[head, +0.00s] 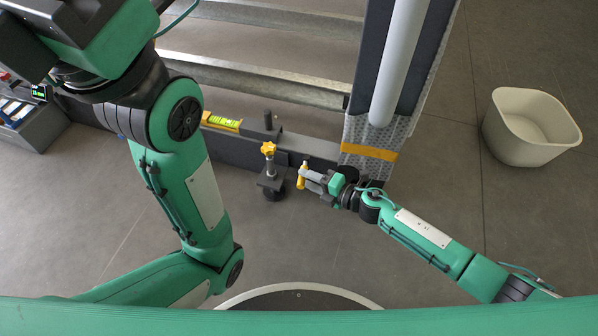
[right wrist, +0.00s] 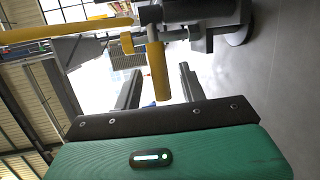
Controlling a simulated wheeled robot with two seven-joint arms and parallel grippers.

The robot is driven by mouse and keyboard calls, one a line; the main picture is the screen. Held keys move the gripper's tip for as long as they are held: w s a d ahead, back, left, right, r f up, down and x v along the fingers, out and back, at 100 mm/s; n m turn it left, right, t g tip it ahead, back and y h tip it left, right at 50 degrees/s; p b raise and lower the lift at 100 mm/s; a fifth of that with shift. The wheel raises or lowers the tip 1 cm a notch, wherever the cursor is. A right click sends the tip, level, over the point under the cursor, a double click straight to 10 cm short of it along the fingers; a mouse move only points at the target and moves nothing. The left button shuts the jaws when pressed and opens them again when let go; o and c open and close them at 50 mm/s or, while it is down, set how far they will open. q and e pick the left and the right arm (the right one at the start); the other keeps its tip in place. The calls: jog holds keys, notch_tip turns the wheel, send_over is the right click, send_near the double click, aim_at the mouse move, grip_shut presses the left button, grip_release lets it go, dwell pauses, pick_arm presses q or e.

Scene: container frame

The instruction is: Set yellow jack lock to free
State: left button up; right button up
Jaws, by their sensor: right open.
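The yellow jack lock (head: 302,173) is a small yellow handle beside the jack at the frame's near edge. In the right wrist view it is a yellow cylinder (right wrist: 157,72) hanging from a dark bar. My right gripper (head: 309,177) is open at the lock, coming from the right. In the wrist view its two fingers (right wrist: 160,84) stand to either side of the handle with gaps; I cannot tell how deep it sits between them. The jack's yellow star knob (head: 268,148) stands left of the lock. My left arm crosses the left side, its gripper out of view.
A dark frame beam (head: 235,150) runs behind the jack, with a yellow spirit level (head: 222,122) on it. An upright post with an orange band (head: 368,152) stands behind the right gripper. A white bin (head: 530,127) is at right. Front floor is clear.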

jog(key=p+v, duration=0.3)
jog(key=v, duration=0.6)
jog(key=shift+d, duration=0.15)
